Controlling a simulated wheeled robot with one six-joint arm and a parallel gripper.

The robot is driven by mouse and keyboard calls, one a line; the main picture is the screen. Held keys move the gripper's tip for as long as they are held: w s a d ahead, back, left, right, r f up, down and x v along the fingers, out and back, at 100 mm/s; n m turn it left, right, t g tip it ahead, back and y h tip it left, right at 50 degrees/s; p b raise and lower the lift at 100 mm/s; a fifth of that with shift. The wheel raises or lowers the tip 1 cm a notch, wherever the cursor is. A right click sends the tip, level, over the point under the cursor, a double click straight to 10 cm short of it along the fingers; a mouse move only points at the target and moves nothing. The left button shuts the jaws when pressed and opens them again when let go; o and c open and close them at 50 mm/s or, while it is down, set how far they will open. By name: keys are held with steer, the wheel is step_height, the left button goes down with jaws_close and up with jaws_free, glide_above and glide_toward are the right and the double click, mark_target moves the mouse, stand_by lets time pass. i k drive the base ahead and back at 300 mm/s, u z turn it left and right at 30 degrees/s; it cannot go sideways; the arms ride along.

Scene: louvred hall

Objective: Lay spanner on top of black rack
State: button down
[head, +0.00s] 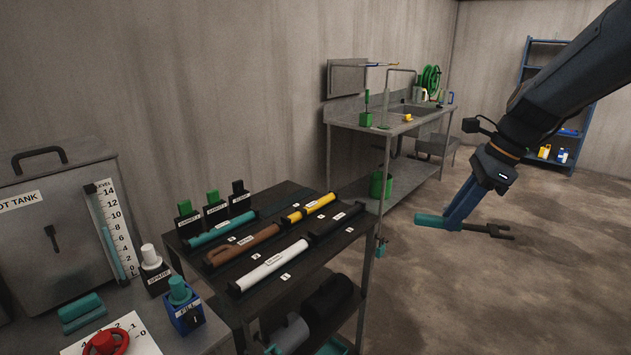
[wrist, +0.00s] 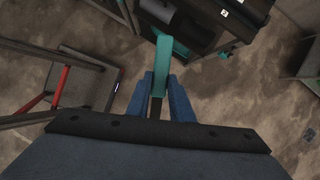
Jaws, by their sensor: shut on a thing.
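The spanner has a teal handle (head: 431,220) and a dark forked end (head: 494,231). My gripper (head: 455,220), with blue fingers, is shut on it and holds it in the air, roughly level, right of the rack. In the wrist view the teal handle (wrist: 163,62) sticks out beyond the blue fingers (wrist: 158,92), towards the rack; the forked end is hidden there. The black rack (head: 318,257) is a dark stand with a flat top holding white, brown, teal, yellow and black rods. Part of it shows at the top of the wrist view (wrist: 205,40).
A grey bench with a tank (head: 60,225), a red valve wheel (head: 104,342) and knobs stands left of the rack. Black, grey and teal things lie on the rack's lower shelf. A sink bench (head: 345,118) and blue shelving (head: 527,72) stand behind. The floor around my gripper is clear.

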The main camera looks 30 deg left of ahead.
mark_target(276, 191)
steer(key=u, duration=0.2)
steer(key=i, duration=1.2)
steer(key=u, duration=1.3)
steer(key=i, duration=0.75)
steer(key=u, duration=0.85)
